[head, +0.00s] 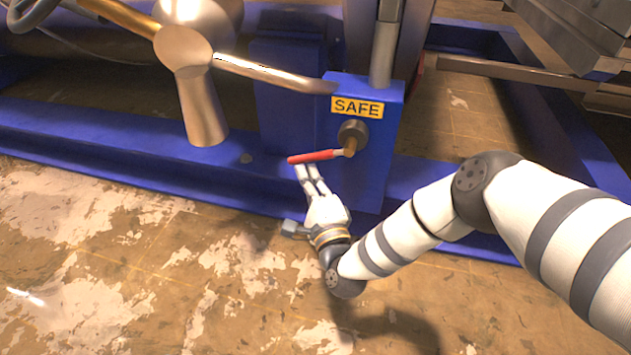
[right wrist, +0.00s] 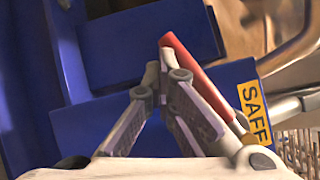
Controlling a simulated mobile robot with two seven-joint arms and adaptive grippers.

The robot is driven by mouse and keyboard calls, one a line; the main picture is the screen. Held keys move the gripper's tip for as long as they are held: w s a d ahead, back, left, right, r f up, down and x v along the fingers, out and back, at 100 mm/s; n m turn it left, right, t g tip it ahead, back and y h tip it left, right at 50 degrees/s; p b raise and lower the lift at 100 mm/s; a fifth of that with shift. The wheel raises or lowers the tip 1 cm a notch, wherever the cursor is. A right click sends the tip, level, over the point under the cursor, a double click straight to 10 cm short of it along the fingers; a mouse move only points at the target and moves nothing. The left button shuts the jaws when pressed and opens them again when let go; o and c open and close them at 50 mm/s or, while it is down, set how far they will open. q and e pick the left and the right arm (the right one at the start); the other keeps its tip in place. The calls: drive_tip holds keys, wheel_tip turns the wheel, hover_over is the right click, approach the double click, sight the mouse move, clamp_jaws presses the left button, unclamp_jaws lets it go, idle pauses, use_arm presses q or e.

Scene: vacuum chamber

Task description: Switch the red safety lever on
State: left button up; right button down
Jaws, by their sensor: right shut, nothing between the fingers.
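The red safety lever (head: 312,157) points left from a brass pivot on the front of a blue post (head: 368,110), under a yellow SAFE label (head: 357,107). In the head view it lies nearly level, its free end slightly lower. My right gripper (head: 306,168) is just below the lever's free end, fingers pointing up at it. In the right wrist view the right gripper (right wrist: 165,72) is shut and empty, with the red lever (right wrist: 200,78) right beside the fingertips. I cannot tell whether they touch. My left gripper is not in view.
A blue frame beam (head: 100,150) runs along the floor behind my right gripper. A metal pipe fitting (head: 195,85) stands at the upper left, with a bar reaching toward the post. Metal beams (head: 540,75) fill the upper right. The worn floor (head: 130,260) in front is clear.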

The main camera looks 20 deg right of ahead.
sight(297, 158)
drive_tip(key=shift+w+a+r+m+t, duration=0.25)
drive_tip(key=shift+a+r+m, duration=0.15)
drive_tip(key=shift+r, duration=0.3)
drive_tip(key=shift+w+a+r+m+t, duration=0.15)
drive_tip(key=shift+w+a+r+m, duration=0.2)
drive_tip(key=shift+r, duration=0.35)
drive_tip(key=shift+s, duration=0.1)
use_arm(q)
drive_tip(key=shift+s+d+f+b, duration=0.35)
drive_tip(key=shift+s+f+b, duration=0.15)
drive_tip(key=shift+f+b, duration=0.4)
use_arm(e)
drive_tip(key=s+a+f, duration=0.4)
drive_tip(key=s+f, duration=0.4)
drive_tip(key=f, duration=0.1)
drive_tip(key=shift+f, duration=0.25)
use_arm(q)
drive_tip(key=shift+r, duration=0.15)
use_arm(e)
drive_tip(key=shift+s, duration=0.1)
